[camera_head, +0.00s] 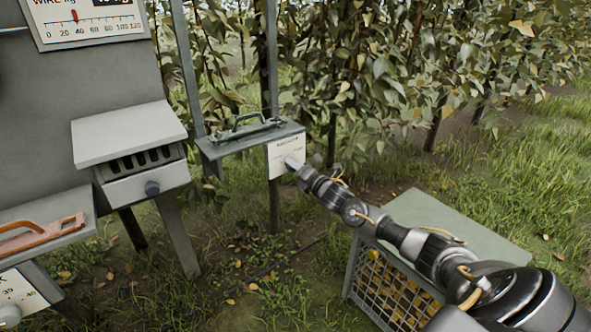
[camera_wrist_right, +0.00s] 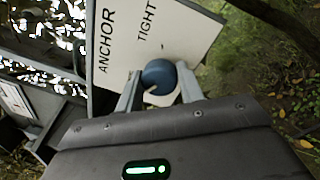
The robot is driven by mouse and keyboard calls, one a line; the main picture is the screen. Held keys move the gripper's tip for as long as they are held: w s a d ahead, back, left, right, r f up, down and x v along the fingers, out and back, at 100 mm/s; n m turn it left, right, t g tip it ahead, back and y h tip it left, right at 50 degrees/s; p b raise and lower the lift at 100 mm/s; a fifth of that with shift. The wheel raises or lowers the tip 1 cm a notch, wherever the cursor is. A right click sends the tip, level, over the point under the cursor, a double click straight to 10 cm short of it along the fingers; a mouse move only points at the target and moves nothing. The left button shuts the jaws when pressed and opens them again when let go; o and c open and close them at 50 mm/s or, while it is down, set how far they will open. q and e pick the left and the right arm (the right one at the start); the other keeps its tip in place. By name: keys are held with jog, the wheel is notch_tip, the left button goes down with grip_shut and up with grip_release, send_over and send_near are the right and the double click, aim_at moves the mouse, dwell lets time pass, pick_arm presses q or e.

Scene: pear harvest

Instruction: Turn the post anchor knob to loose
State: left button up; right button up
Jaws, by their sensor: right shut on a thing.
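In the head view the right gripper (camera_head: 293,166) reaches the panel from the lower right and mostly hides the knob. The loose label cannot be made out. My left gripper is not in view.
A green shelf (camera_head: 222,148) with a handled tool stands just left of the panel. A grey slotted box (camera_head: 130,135) with a dark knob is further left. Leafy trees stand behind.

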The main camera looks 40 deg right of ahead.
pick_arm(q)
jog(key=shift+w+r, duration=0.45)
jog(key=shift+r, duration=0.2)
pick_arm(e)
jog(key=shift+n, duration=1.2)
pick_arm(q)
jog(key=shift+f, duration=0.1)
pick_arm(e)
jog(key=o, duration=1)
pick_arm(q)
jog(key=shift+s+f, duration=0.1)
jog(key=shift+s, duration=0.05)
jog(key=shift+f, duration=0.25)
pick_arm(e)
jog(key=s, duration=1)
jog(key=shift+s+d+f, duration=0.25)
jog(key=shift+s+d, duration=0.1)
jog(key=shift+s, duration=0.05)
